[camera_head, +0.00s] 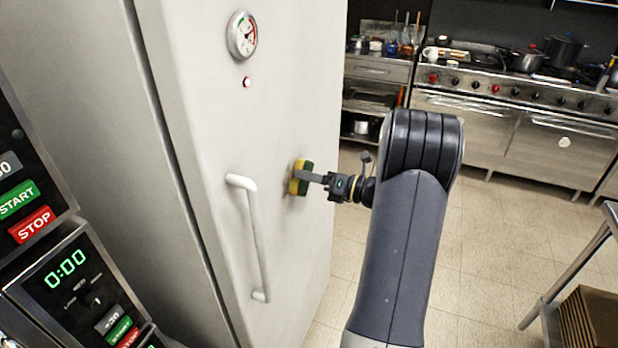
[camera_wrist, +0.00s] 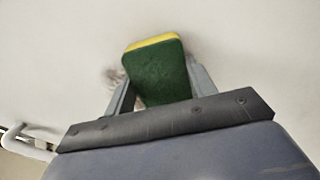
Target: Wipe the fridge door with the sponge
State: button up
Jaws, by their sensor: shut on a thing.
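The white fridge door (camera_head: 270,130) stands upright in the middle left of the head view. It has a white handle (camera_head: 258,245), a round dial gauge and a small red light. My gripper (camera_head: 306,177) is shut on a yellow and green sponge (camera_head: 295,178), right of the handle. The sponge is at the door surface; I cannot tell whether it presses on it. In the wrist view the sponge (camera_wrist: 157,75) sits between my two fingers, yellow edge toward the door (camera_wrist: 240,45). A dark smudge (camera_wrist: 116,76) shows on the door beside the sponge, partly hidden by it and a finger.
Appliance panels with START and STOP buttons (camera_head: 35,220) stand close at the left. A steel stove (camera_head: 510,125) with pots and a shelf unit (camera_head: 375,95) stand at the back. A metal table (camera_head: 575,270) with a brown box stands at the right. The tiled floor between is clear.

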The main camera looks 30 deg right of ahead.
aim_at(282, 182)
jog(key=shift+s+a+r+p, duration=0.15)
jog(key=shift+s+a+p, duration=0.05)
jog(key=shift+s+a, duration=0.75)
jog(key=shift+s+a+r+p, duration=0.25)
jog(key=shift+s+a, duration=0.4)
jog(key=shift+a, duration=0.45)
jog(key=shift+s+a+r+p, duration=0.1)
jog(key=shift+s+a+p, duration=0.1)
jog(key=shift+s+a, duration=0.75)
jog(key=shift+w+r+p, duration=0.15)
jog(key=shift+r+p, duration=0.7)
jog(key=shift+w+d+p, duration=0.3)
jog(key=shift+w+d, duration=0.5)
jog(key=shift+d, duration=0.2)
jog(key=shift+w+d+p, duration=0.25)
jog(key=shift+w+d, duration=0.5)
jog(key=shift+d, duration=0.3)
jog(key=shift+w+d+p, duration=0.3)
jog(key=shift+w+d, duration=0.5)
jog(key=shift+d, duration=0.2)
jog(key=shift+f, duration=0.1)
jog(key=v, duration=0.6)
jog(key=shift+p, duration=0.35)
jog(key=shift+s, duration=0.1)
jog(key=shift+p+v, duration=0.4)
jog(key=shift+v, duration=1)
